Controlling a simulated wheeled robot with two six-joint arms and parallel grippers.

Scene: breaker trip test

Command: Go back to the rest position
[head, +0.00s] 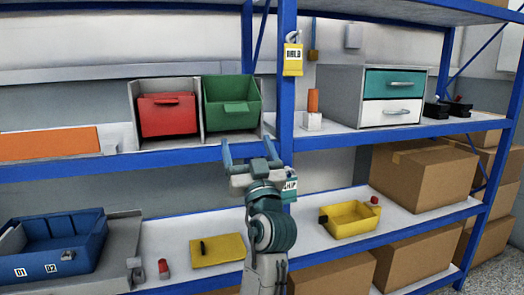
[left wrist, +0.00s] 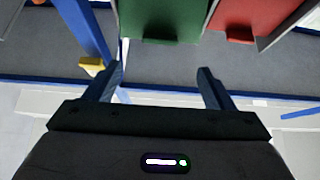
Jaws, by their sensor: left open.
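My left gripper (head: 250,152) is raised in front of the blue shelf rack, level with the edge of the upper shelf and just left of the blue upright (head: 287,80). Its two fingers are spread apart with nothing between them. In the left wrist view the open fingers (left wrist: 160,84) point toward the shelf edge, with the green bin (left wrist: 165,20) and the red bin (left wrist: 240,20) beyond them. My right gripper does not show in either view.
The red bin (head: 167,116) and green bin (head: 232,104) stand on the upper shelf. A teal and white drawer unit (head: 340,95) is right of the upright. Below are a blue bin (head: 60,240), a yellow plate (head: 217,250), a yellow tray (head: 350,219) and cardboard boxes (head: 422,175).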

